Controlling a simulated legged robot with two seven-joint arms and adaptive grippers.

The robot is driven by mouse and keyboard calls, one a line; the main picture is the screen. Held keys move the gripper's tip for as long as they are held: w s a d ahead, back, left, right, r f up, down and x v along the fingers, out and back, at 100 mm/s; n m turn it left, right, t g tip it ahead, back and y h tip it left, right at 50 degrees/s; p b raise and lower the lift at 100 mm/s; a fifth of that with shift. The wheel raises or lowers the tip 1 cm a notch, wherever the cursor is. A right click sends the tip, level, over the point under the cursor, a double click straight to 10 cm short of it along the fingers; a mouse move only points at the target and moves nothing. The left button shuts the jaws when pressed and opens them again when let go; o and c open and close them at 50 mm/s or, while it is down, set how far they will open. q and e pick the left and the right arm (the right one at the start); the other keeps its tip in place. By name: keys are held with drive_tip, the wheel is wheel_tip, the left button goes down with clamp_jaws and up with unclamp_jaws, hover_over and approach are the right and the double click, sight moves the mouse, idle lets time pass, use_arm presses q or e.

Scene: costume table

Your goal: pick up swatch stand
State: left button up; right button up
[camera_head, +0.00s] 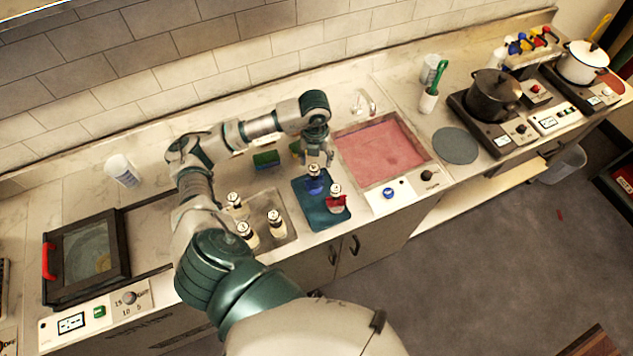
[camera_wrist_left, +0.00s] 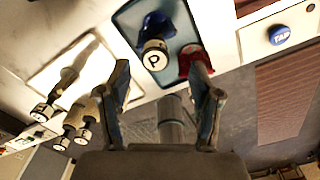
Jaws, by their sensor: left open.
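I cannot tell for sure which thing is the swatch stand. My left gripper (camera_head: 318,157) hangs just above and behind the blue piece, fingers pointing down. In the left wrist view the gripper (camera_wrist_left: 160,68) is open with nothing held. The blue piece, its round end marked P (camera_wrist_left: 155,56), shows between the fingertips. The red piece (camera_wrist_left: 190,62) is partly hidden behind one finger. My right gripper is not in view.
Several pale bottles (camera_head: 247,233) stand on a grey tray left of the mat, partly behind my arm. A basin of pink liquid (camera_head: 382,150) lies to the right. A green sponge (camera_head: 266,160) sits behind. A rack with coloured tops (camera_head: 525,43) and pots (camera_head: 492,92) are far right.

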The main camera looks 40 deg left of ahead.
sight(312, 167)
use_arm(q)
drive_tip(key=f, duration=0.1)
drive_tip(key=f+p, duration=0.1)
drive_tip(key=f, duration=0.1)
drive_tip(key=a+f, duration=0.1)
drive_tip(key=f, duration=0.1)
drive_tip(key=shift+s, duration=0.3)
drive_tip(key=shift+d+f, duration=0.15)
drive_tip(key=shift+f, duration=0.1)
drive_tip(key=shift+d, duration=0.25)
drive_tip(key=shift+c, duration=0.6)
drive_tip(key=shift+d+r, duration=0.15)
drive_tip(key=c, duration=0.8)
clamp_jaws()
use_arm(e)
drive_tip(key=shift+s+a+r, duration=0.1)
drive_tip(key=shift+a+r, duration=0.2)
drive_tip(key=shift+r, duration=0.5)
